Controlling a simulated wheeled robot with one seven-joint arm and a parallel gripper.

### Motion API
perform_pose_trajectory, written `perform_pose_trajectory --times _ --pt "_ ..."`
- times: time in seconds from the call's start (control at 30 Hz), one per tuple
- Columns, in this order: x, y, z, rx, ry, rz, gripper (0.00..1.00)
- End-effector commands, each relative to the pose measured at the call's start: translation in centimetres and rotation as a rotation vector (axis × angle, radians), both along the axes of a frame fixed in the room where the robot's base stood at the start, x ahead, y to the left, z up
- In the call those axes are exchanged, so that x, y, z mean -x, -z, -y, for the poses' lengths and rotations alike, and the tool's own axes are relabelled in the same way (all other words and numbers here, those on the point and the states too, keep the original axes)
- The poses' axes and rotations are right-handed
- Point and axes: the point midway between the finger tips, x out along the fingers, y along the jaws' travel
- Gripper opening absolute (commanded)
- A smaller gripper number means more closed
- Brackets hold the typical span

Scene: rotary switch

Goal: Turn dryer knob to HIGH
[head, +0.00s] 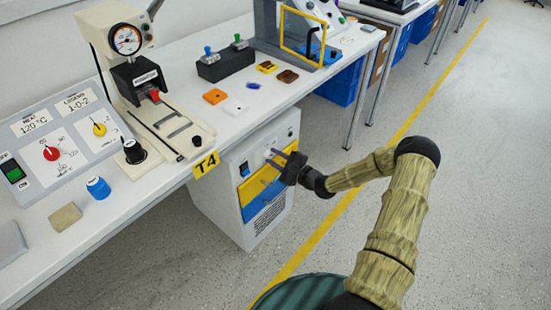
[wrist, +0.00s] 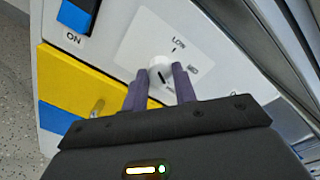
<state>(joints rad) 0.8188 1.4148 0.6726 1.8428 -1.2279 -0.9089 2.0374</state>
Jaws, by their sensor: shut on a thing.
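The dryer (head: 230,205) is a white cabinet with yellow and blue front panels under the bench. Its white round knob (wrist: 158,72) sits on a pale dial plate (wrist: 185,40) with LOW at the top and another mark to the right; the lower marks are partly hidden. A dark pointer line on the knob faces down. My gripper (wrist: 161,82) has its two purple-grey fingers on either side of the knob, shut on it. In the head view my gripper (head: 280,156) reaches the upper front of the dryer, and the fingers hide most of the knob.
A blue rocker switch (wrist: 77,15) marked ON is left of the dial. A handle (wrist: 97,108) sticks out of the yellow panel below. The bench (head: 130,195) with a T4 label overhangs the dryer. The floor (head: 440,190) to the right is clear.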

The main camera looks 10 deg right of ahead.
Motion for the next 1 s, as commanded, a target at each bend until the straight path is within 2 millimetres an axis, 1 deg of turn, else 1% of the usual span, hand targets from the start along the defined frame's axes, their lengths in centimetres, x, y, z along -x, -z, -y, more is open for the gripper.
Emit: perform_pose_trajectory --times 0.03,0.33,0.37,0.43,0.47,0.77,0.87,1.0 --pt "0.1 0.3 0.1 0.0 0.001 -0.01 0.05" --pt "0.1 0.3 0.1 0.0 0.002 -0.011 0.05" --pt "0.1 0.3 0.1 0.0 0.002 -0.011 0.33" --pt "0.1 0.3 0.1 0.0 0.002 -0.009 0.47" --pt "0.1 0.3 0.1 -0.001 0.001 -0.009 0.49" --pt "0.1 0.1 0.1 -0.001 0.002 -0.005 0.49" --pt "0.5 0.0 0.5 -0.001 0.002 -0.003 0.49" --pt "1.9 -0.1 1.6 -0.001 0.003 -0.004 0.49"
